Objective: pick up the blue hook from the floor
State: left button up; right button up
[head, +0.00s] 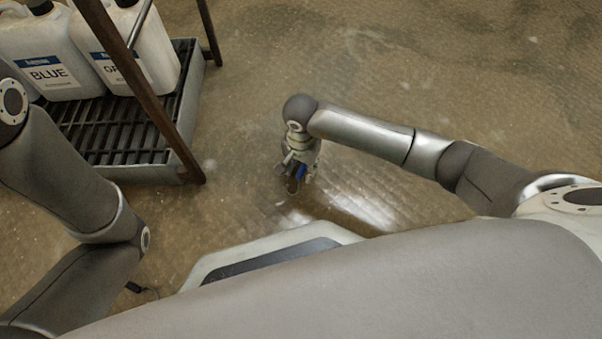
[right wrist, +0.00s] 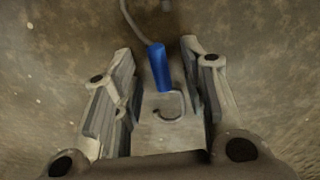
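The hook (right wrist: 159,66) has a blue middle sleeve and bent grey metal ends. In the right wrist view it lies between the two fingers of my right gripper (right wrist: 158,62), with a visible gap on each side. The gripper is open around it. In the head view my right gripper (head: 298,178) points down at the floor, and a bit of the blue hook (head: 302,171) shows at its fingers. I cannot tell whether the hook still rests on the floor.
A rack with a grated tray (head: 190,108) and brown posts stands at the upper left. White jugs, one labelled BLUE (head: 48,52), stand on it. The wet-looking brown floor (head: 420,70) is clear to the right of the rack.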

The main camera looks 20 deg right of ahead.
grip_shut()
jog(key=shift+r, duration=0.2)
dwell(0.3)
